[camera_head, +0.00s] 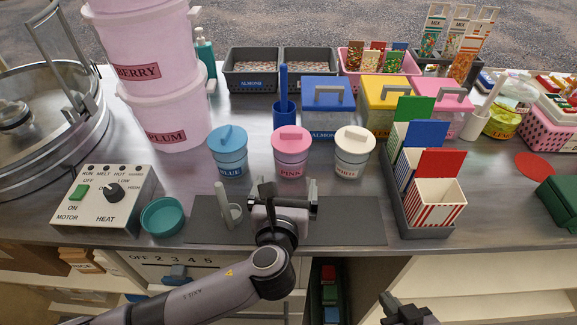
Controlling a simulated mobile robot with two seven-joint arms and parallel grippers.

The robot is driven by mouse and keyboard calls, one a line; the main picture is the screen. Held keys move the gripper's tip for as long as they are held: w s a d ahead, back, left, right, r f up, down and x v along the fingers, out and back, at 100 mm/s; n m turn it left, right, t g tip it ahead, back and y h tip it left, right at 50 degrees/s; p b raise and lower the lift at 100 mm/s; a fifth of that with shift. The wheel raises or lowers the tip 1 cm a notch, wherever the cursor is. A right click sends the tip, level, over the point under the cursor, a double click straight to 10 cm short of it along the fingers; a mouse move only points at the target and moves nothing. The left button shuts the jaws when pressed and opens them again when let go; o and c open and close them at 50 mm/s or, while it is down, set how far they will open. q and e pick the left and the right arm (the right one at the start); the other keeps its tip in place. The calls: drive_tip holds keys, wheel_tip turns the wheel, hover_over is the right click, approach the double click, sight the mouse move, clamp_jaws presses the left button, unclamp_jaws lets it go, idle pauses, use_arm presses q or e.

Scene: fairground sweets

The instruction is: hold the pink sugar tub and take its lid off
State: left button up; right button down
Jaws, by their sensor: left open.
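The pink sugar tub (291,167) stands upright on the steel counter, with the word PINK on its front label. Its pink lid (291,138) is on top and has a raised bar handle. My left gripper (288,193) is open just in front of the tub, low over the dark mat, with its fingers pointing towards the tub. I cannot tell from this view whether a finger touches the tub. My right gripper (405,313) shows only in part at the bottom edge, far from the tub; its fingers are not clear.
A blue tub (229,158) stands to the left of the pink one and a white tub (353,157) to the right, both lidded. A pale upright holder (229,208) stands left of my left gripper. A rack of striped boxes (436,203) is at right. The dark mat (350,225) has bare room.

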sight(290, 164)
use_arm(q)
drive_tip(key=shift+w, duration=0.35)
drive_tip(key=b+x, duration=0.3)
drive_tip(key=x, duration=0.7)
drive_tip(key=shift+w+f, duration=0.15)
drive_tip(key=shift+w, duration=0.1)
use_arm(e)
drive_tip(key=f, duration=0.3)
drive_tip(key=shift+s, duration=0.25)
use_arm(q)
drive_tip(key=c, duration=0.5)
drive_tip(key=shift+d, duration=0.1)
drive_tip(key=shift+w, duration=0.1)
drive_tip(key=shift+c, duration=0.3)
drive_tip(key=shift+r+p, duration=0.8)
drive_tip(key=shift+p, duration=0.05)
use_arm(e)
drive_tip(key=shift+r, duration=0.85)
